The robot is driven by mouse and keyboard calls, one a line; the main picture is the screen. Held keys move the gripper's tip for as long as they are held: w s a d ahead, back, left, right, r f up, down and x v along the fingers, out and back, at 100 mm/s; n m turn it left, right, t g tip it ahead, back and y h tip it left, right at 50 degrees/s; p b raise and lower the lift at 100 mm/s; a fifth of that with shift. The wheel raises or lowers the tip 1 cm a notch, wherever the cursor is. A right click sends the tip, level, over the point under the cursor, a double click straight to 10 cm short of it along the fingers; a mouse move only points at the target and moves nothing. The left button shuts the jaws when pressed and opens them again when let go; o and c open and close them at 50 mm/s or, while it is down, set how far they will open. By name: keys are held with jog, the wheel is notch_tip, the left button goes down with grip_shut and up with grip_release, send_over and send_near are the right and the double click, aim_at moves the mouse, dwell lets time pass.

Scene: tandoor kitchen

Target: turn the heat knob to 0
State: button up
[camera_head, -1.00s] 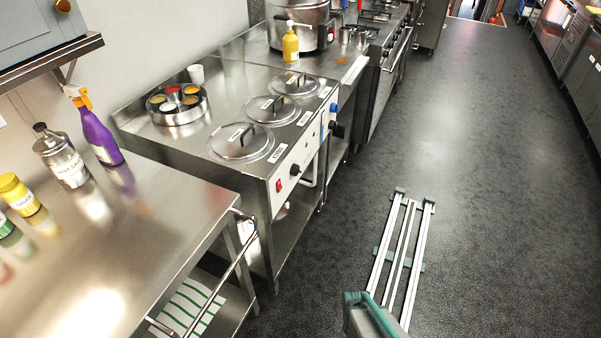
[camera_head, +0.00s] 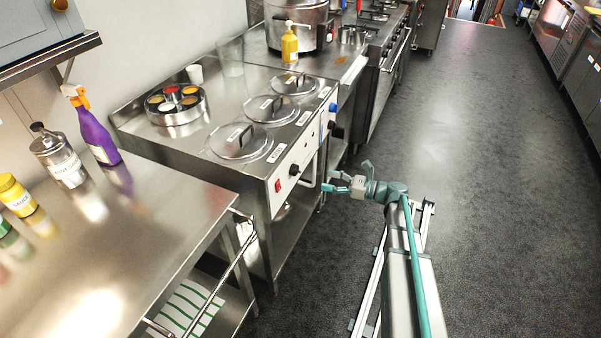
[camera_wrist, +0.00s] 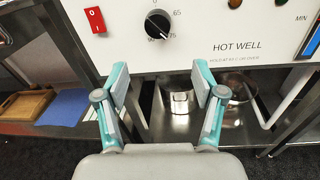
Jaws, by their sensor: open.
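The heat knob (camera_wrist: 158,22) is a black round dial on the white hot well panel (camera_wrist: 240,48), with 0, 65, 75 and 90 printed around it. In the head view the knob (camera_head: 294,170) sits on the unit's front. My gripper (camera_head: 340,180) is in front of the panel, to the right of the knob. In the wrist view my gripper (camera_wrist: 163,85) has its fingers spread, empty, below the knob and apart from it.
A red switch (camera_wrist: 95,20) is left of the knob. A white bar handle (camera_head: 315,165) sticks out of the front at the right. Lidded wells (camera_head: 240,142) are on top. Metal containers (camera_wrist: 180,100) stand on the shelf below. The floor aisle (camera_head: 480,180) is clear.

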aim_at(300, 172)
jog(key=w+a, duration=0.1)
jog(key=a, duration=0.2)
jog(key=w+a+m+p, duration=0.1)
jog(key=a, duration=0.2)
jog(key=w+a+m+p, duration=0.1)
jog(key=w+a, duration=0.1)
jog(key=a, duration=0.2)
jog(key=shift+r+y, duration=0.3)
jog(key=shift+r, duration=0.05)
jog(key=c, duration=1.1)
